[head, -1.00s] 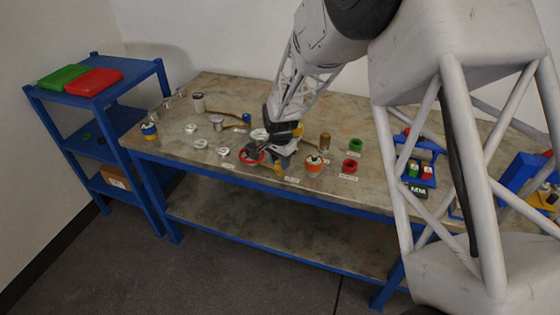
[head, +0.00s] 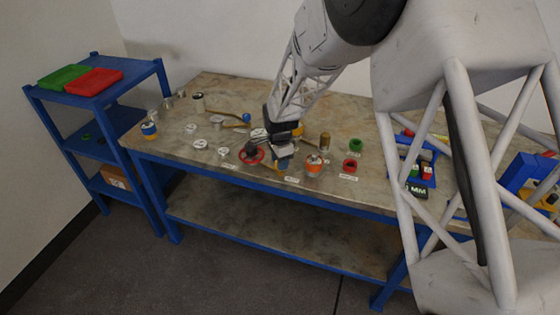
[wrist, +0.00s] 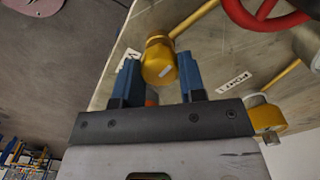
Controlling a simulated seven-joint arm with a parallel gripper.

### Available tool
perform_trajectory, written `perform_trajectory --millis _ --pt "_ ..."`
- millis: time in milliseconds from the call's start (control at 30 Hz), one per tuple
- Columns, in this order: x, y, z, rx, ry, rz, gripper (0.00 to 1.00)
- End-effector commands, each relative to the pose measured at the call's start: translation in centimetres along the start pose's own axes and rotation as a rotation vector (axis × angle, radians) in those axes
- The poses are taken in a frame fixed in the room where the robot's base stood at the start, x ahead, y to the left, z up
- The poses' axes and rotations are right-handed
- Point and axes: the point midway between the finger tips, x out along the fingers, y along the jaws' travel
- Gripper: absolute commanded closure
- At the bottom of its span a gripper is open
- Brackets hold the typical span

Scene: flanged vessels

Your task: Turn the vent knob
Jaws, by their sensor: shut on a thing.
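A yellow knob (wrist: 158,50) with a white mark on its face sits between the two blue fingers of my gripper (wrist: 159,66) in the wrist view. My gripper is shut on this knob; the contact faces are not clearly visible. A yellow rod runs from behind the knob to the upper right. In the head view my gripper (head: 281,164) points down near the front edge of the bench and largely hides the knob.
A red handwheel (head: 250,155) is just left of my gripper; it also shows in the wrist view (wrist: 262,12). An orange and white vessel (head: 313,164) stands close on the right. Several metal vessels and fittings stand farther left on the bench (head: 236,91).

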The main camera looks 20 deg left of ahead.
Motion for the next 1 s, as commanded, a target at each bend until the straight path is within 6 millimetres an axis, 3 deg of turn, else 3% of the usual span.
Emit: perform_trajectory --millis 133,167,300,667,1000 --pt "-0.1 0.0 0.0 0.0 0.0 -0.001 0.86" --pt "-0.1 0.0 0.0 0.0 0.0 -0.001 0.6" --pt "-0.1 0.0 0.0 -0.001 0.0 -0.001 0.38" --pt "-0.2 0.0 0.0 -0.001 0.0 -0.001 0.37" --pt "-3.1 -0.1 0.0 -0.001 0.0 -0.003 0.37"
